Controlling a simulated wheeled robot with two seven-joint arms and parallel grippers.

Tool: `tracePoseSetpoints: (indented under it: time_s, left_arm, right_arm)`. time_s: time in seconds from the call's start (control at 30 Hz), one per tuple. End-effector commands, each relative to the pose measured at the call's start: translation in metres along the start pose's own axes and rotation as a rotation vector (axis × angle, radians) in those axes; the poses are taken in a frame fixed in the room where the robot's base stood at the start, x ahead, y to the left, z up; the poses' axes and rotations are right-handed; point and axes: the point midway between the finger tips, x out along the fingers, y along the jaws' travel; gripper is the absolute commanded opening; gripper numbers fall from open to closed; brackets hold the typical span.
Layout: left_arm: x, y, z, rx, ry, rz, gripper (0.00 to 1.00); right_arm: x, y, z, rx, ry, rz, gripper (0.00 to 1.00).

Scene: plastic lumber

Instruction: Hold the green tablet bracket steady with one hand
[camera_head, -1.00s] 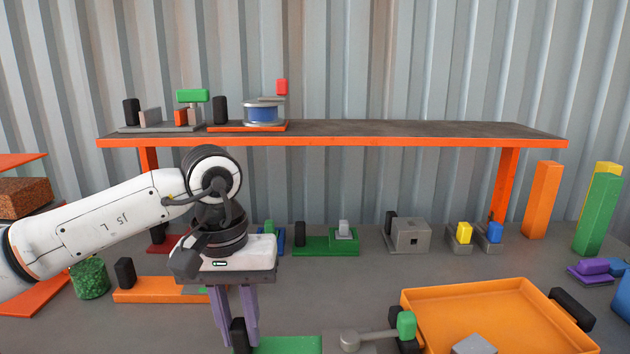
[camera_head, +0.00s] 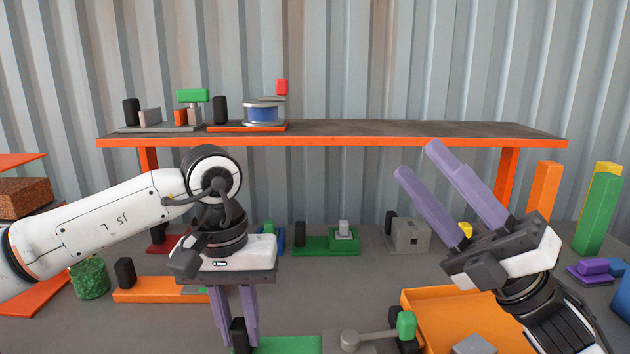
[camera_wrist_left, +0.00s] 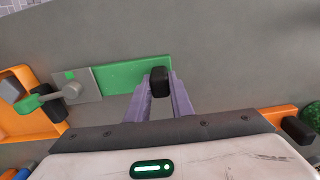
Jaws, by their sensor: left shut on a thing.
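The green tablet bracket (camera_head: 288,345) lies at the bottom edge of the head view, partly cut off. It is a flat green bar with a black upright block (camera_head: 239,336) at its left end. My left gripper (camera_head: 236,345) points down and is shut on this black block. In the left wrist view the black block (camera_wrist_left: 159,77) sits between the two purple fingers, and the green bar (camera_wrist_left: 130,76) runs off to the left. My right gripper (camera_head: 418,162) is open and empty, raised at the right with its fingers pointing up and left.
A grey plate with a lever (camera_head: 350,340) and green knob (camera_head: 406,325) adjoins the green bar. An orange tray (camera_head: 420,302) lies below my right gripper. An orange bar (camera_head: 150,296) lies left of my left gripper. A shelf (camera_head: 400,132) spans the back.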

Motion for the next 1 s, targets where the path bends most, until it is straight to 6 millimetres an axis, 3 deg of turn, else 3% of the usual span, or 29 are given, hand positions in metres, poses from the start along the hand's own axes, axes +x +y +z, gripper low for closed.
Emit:
tracePoseSetpoints:
  time_s: [0.13,0.3,0.47,0.63,0.77,0.87,1.0]
  left_arm:
    - [-0.001,0.0,0.0,0.0,0.001,0.001,0.0]
    - [-0.001,0.0,0.0,0.0,0.001,0.001,0.0]
    - [-0.001,0.0,0.0,0.0,0.001,0.001,0.0]
    - [-0.001,0.0,0.0,0.0,0.001,0.001,0.0]
    - [-0.001,0.0,0.0,0.0,0.001,0.001,0.0]
    - [-0.001,0.0,0.0,0.0,0.001,0.001,0.0]
    - [-0.001,0.0,0.0,0.0,0.001,0.001,0.0]
  right_arm:
    - [0.026,-0.016,-0.068,-0.149,0.223,0.009,0.39]
    - [0.034,-0.041,-0.149,-0.327,0.498,0.027,0.39]
    - [0.02,-0.072,-0.221,-0.502,0.785,0.055,0.39]
    - [-0.019,-0.115,-0.278,-0.712,1.169,0.099,0.39]
    - [-0.043,-0.141,-0.265,-0.828,1.487,0.086,0.39]
    - [-0.053,-0.15,-0.232,-0.879,1.703,0.023,0.39]
    - [-0.062,-0.147,-0.169,-0.932,1.99,-0.146,0.39]
